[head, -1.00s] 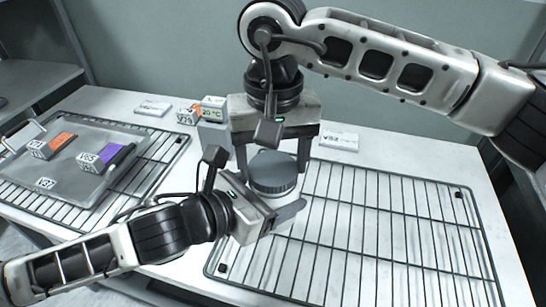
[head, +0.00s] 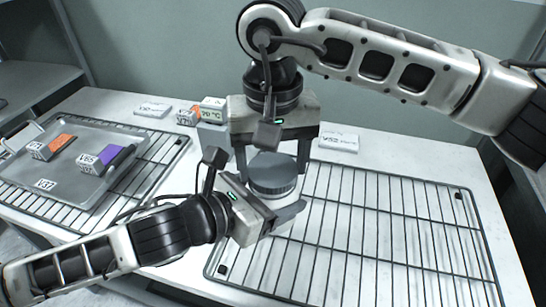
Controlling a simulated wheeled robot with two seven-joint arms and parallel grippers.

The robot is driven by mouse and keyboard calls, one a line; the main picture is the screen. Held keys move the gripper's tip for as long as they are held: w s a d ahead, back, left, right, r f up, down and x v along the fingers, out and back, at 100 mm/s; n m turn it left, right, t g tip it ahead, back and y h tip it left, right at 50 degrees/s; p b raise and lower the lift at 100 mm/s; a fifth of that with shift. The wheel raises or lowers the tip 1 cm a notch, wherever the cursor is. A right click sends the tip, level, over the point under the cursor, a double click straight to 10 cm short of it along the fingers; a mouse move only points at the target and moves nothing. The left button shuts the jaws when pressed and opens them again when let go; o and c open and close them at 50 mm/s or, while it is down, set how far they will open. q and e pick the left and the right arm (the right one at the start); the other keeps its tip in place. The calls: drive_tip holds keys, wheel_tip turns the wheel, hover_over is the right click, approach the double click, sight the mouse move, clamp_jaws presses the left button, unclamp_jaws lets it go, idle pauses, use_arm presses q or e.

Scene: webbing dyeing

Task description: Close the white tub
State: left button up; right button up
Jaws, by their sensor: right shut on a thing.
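The white tub (head: 284,226) stands upright near the left edge of the right wire rack, mostly hidden by my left gripper. A grey ridged lid (head: 273,174) sits level at its top; I cannot tell how tightly it is seated. My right gripper (head: 272,172) comes down from above with its fingers on either side of the lid, shut on it. My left gripper (head: 284,216) reaches in from the left, lower down, with its fingers around the tub's body. Its grip on the tub is partly hidden.
The right wire rack (head: 380,230) is otherwise empty. On the left rack, a grey tray (head: 47,184) holds an orange-topped block (head: 61,143) and a purple-topped block (head: 107,157). A small display box (head: 212,110) and white label cards (head: 338,143) stand behind.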

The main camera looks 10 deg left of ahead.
use_arm(q)
drive_tip(key=shift+r, duration=0.4)
use_arm(e)
drive_tip(key=shift+f, duration=0.5)
drive_tip(key=o, duration=0.6)
drive_tip(key=shift+o, duration=0.2)
use_arm(q)
drive_tip(key=shift+d, duration=0.1)
use_arm(e)
drive_tip(key=shift+s, duration=0.1)
use_arm(q)
drive_tip(key=c, duration=0.5)
use_arm(e)
drive_tip(key=shift+o, duration=1.2)
drive_tip(key=shift+r, duration=0.2)
use_arm(q)
drive_tip(key=shift+f, duration=0.25)
use_arm(e)
drive_tip(key=r+m, duration=0.1)
drive_tip(key=r, duration=0.1)
drive_tip(key=r+m, duration=0.2)
drive_tip(key=r, duration=0.1)
drive_tip(key=r+m, duration=0.2)
drive_tip(key=shift+w+r, duration=0.2)
drive_tip(key=shift+w, duration=0.1)
